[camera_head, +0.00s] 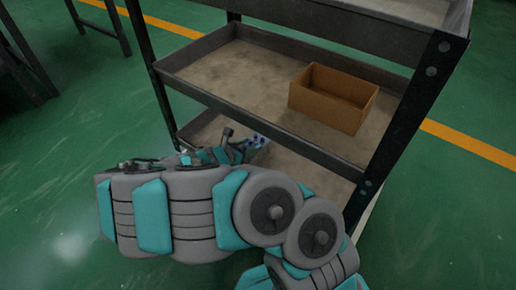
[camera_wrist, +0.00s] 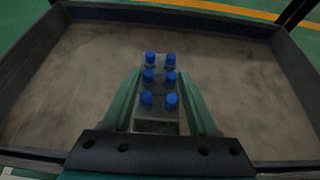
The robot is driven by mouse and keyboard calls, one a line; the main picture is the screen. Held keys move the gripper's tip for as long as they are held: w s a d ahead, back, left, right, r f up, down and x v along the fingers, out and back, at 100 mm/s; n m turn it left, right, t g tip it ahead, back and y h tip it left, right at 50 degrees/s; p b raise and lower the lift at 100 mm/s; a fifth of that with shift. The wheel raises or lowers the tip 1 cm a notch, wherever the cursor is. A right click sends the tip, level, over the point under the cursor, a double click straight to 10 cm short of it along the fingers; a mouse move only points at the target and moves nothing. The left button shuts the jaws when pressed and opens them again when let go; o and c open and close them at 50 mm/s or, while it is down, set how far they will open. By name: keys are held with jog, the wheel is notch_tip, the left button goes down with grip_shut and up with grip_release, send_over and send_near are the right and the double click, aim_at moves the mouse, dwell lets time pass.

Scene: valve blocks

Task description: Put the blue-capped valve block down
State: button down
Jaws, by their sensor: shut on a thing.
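The blue-capped valve block (camera_wrist: 160,83) is a grey block with several blue caps in two columns. In the wrist view it sits between the two green fingers of my gripper (camera_wrist: 160,95), which is shut on it. Behind it is the bare floor of a dark-rimmed shelf tray (camera_wrist: 240,75). In the head view the block (camera_head: 256,140) shows small beside my gripper (camera_head: 236,148), at the lower shelf (camera_head: 310,167) of the rack. My arm hides part of that shelf. I cannot tell whether the block touches the surface.
An open brown cardboard box (camera_head: 330,98) stands on the right of the shelf above (camera_head: 235,75). That shelf's front rim and the dark rack post (camera_head: 410,110) are close to my arm. The visible lower tray around the block is empty.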

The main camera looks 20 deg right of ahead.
jog(key=w+a+f+b, duration=0.1)
jog(key=w+a+b, duration=0.1)
jog(key=w+a, duration=0.4)
jog(key=w, duration=0.4)
jog(key=shift+a, duration=0.25)
dwell(0.3)
jog(key=shift+f, duration=0.15)
jog(key=shift+c, duration=0.8)
grip_release()
jog(key=shift+s+f, duration=0.1)
jog(key=shift+f, duration=0.05)
jog(key=p+v, duration=0.2)
jog(key=v, duration=1)
jog(key=shift+p, duration=0.3)
